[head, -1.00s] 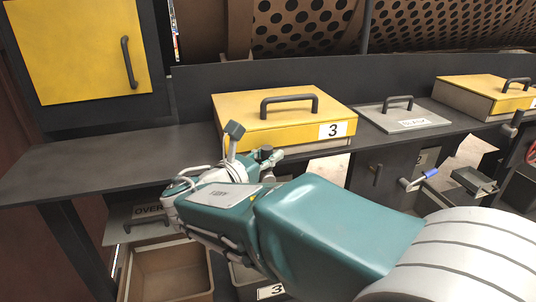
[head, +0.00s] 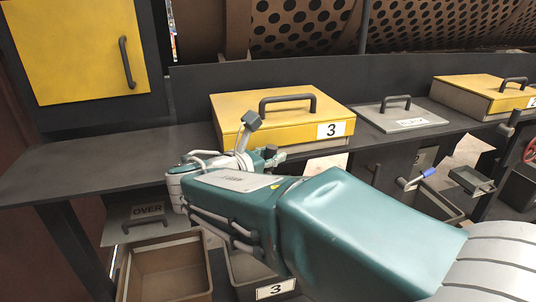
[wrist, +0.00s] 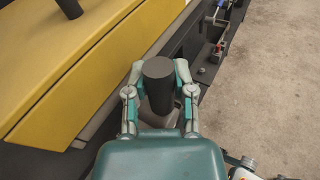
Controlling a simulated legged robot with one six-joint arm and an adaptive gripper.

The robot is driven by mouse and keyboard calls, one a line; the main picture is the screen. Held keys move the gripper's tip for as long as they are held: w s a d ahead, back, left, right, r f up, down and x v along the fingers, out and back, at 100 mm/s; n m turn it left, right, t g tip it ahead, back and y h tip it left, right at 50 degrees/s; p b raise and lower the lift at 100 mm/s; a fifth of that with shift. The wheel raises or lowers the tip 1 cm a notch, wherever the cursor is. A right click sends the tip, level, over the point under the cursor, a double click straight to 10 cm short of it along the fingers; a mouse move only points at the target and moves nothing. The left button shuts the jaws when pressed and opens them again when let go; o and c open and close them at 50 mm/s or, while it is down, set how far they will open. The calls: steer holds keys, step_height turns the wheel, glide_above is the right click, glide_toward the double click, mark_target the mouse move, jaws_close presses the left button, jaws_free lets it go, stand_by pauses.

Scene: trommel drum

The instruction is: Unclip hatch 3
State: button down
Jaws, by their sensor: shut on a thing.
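Hatch 3 is a yellow lid (head: 235,112) with a black bar handle and a white "3" label, lying flat on the dark bench. Its yellow side also fills the left of the wrist view (wrist: 50,70). My gripper (head: 270,156) is at the hatch's front edge, mostly hidden by my own arm in the head view. In the wrist view my gripper (wrist: 158,92) has its two fingers closed on either side of a dark round knob (wrist: 158,82), beside the hatch's edge. What the knob joins below is hidden.
A grey plate (head: 405,117) and another yellow hatch (head: 478,92) lie to the right on the bench. A lever with a blue band (head: 425,174) sticks out of the front. Open bins (head: 170,270) stand below. The bench's left end (head: 95,165) is clear.

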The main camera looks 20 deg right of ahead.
mark_target(288, 161)
steer(key=d+y, duration=0.1)
steer(key=m+g+y, duration=0.1)
steer(key=y, duration=0.1)
steer(key=d+f+m+y, duration=0.1)
steer(key=shift+d, duration=0.3)
steer(key=y, duration=0.1)
steer(key=d+f+m+y, duration=0.1)
steer(key=shift+f+g+y, duration=0.1)
steer(key=shift+g+y, duration=0.3)
steer(key=shift+f+m+y, duration=0.3)
steer(key=shift+y, duration=0.3)
steer(key=shift+s+f, duration=0.1)
